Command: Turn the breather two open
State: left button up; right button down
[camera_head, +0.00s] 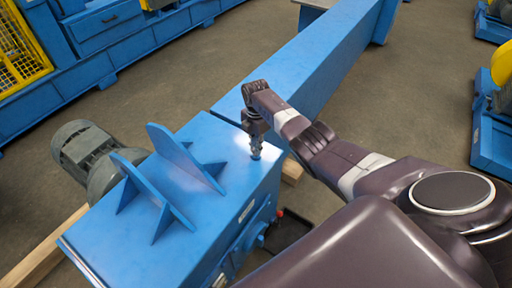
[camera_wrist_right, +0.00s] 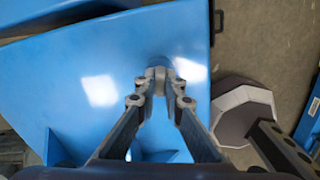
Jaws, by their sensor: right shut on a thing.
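The breather (camera_head: 256,155) is a small blue fitting standing upright near the right-hand edge of the blue housing's top (camera_head: 205,135). My right gripper (camera_head: 255,146) points down from above and is shut on the breather's upper part. In the right wrist view the two fingertips (camera_wrist_right: 159,82) meet around the breather (camera_wrist_right: 159,63), whose top is partly hidden between them. I cannot tell from the picture how far it is turned. My left gripper is not in view.
Two upright blue plates (camera_head: 184,155) stand on the housing left of the breather. A grey motor (camera_head: 85,146) sits at the housing's left side. A long blue beam (camera_head: 325,55) runs away behind the gripper. Wooden timbers (camera_head: 42,250) lie below the housing.

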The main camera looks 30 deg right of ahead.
jog(key=shift+s+a+f, duration=0.1)
jog(key=c, duration=2)
grip_release()
jog(key=shift+c, duration=0.2)
notch_tip(320, 180, up, 12)
